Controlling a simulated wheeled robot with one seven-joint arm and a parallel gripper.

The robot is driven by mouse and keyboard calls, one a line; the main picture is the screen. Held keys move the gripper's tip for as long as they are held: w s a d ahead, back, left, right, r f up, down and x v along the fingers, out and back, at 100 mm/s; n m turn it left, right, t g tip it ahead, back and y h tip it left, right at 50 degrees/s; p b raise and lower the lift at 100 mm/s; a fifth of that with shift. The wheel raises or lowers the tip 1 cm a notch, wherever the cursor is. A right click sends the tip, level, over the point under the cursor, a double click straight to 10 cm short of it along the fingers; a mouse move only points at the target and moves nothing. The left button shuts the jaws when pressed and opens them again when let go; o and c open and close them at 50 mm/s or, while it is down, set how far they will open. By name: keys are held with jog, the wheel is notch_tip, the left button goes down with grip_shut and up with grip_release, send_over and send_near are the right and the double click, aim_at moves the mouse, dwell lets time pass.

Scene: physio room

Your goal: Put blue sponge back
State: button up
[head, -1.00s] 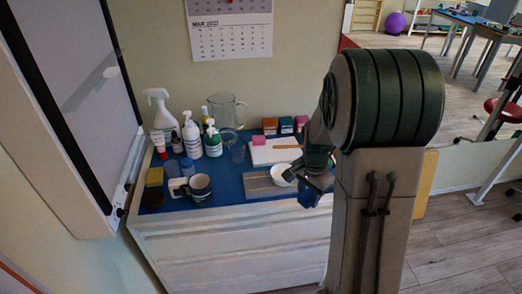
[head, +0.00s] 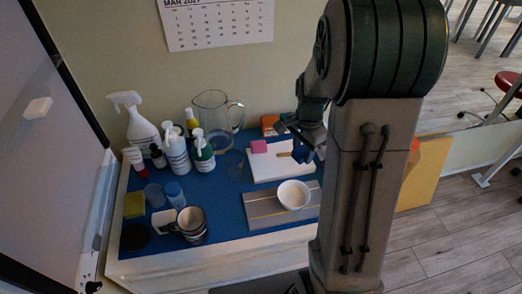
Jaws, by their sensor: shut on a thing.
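My gripper (head: 303,143) is in the head view, right of centre, above the back right part of the blue-topped cabinet (head: 226,192). It is shut on the blue sponge (head: 303,155), a small dark blue piece showing below the fingers. The arm and the fingers hide part of it. The sponge appears held up over the right end of a white board (head: 268,172); the exact height is hard to tell. A pink block (head: 259,146) sits on that board, left of the gripper. A yellow sponge (head: 134,205) stands at the cabinet's left edge.
A white bowl (head: 294,194) rests on a grey striped mat (head: 262,209) at the front. A glass jug (head: 212,122), a spray bottle (head: 138,122) and pump bottles (head: 176,153) stand at the back left. Mugs (head: 193,226) stand front left. An orange box (head: 269,125) is behind the board.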

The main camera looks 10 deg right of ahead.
jog(key=shift+w, duration=0.3)
jog(key=p, duration=0.2)
send_over(266, 165)
notch_tip(266, 165, down, 7)
jog(key=shift+w+r, duration=0.1)
jog(key=shift+w, duration=0.05)
jog(key=shift+f+p, duration=0.45)
jog(key=shift+f, duration=1.6)
jog(key=shift+f, duration=0.2)
jog(key=o, duration=1.1)
jog(key=shift+r, duration=0.1)
